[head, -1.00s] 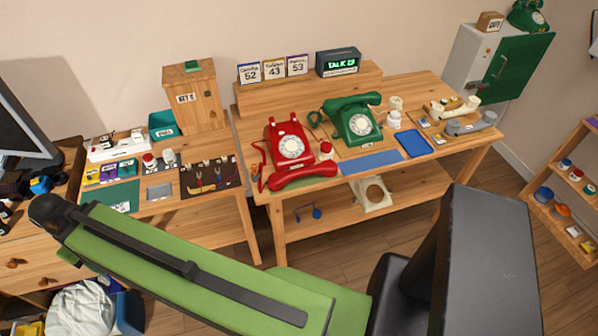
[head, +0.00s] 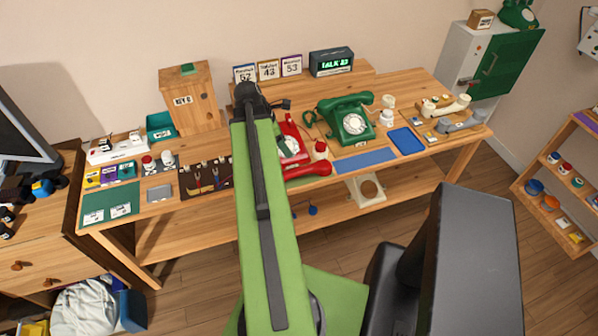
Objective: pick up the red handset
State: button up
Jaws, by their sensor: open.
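The red handset (head: 308,170) lies on the table in front of the red dial phone (head: 289,128), off its cradle. My green arm crosses in front and hides the left part of the phone and the left end of the handset. My gripper (head: 276,104) is at the far end of the arm, small and dark, above the back of the table by the red phone. It appears apart from the handset, with nothing seen in it.
A green dial phone (head: 347,118) stands right of the red one. A small red-and-white jar (head: 320,150) stands close behind the handset. A blue mat (head: 366,160) and a blue tray (head: 406,141) lie to the right. A wooden box (head: 190,98) stands at back left.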

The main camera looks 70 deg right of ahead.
aim_at(300, 170)
jog(key=b+x, duration=1.1)
jog(key=x, duration=0.1)
jog(key=shift+w+f, duration=0.15)
jog(key=shift+f, duration=0.1)
jog(key=shift+r, duration=0.1)
jog(key=b+x, duration=0.5)
jog(key=shift+w+a, duration=0.1)
jog(key=shift+w, duration=0.15)
jog(key=shift+s+f, duration=0.15)
jog(key=shift+f, duration=0.15)
jog(key=shift+r, duration=0.2)
grip_shut()
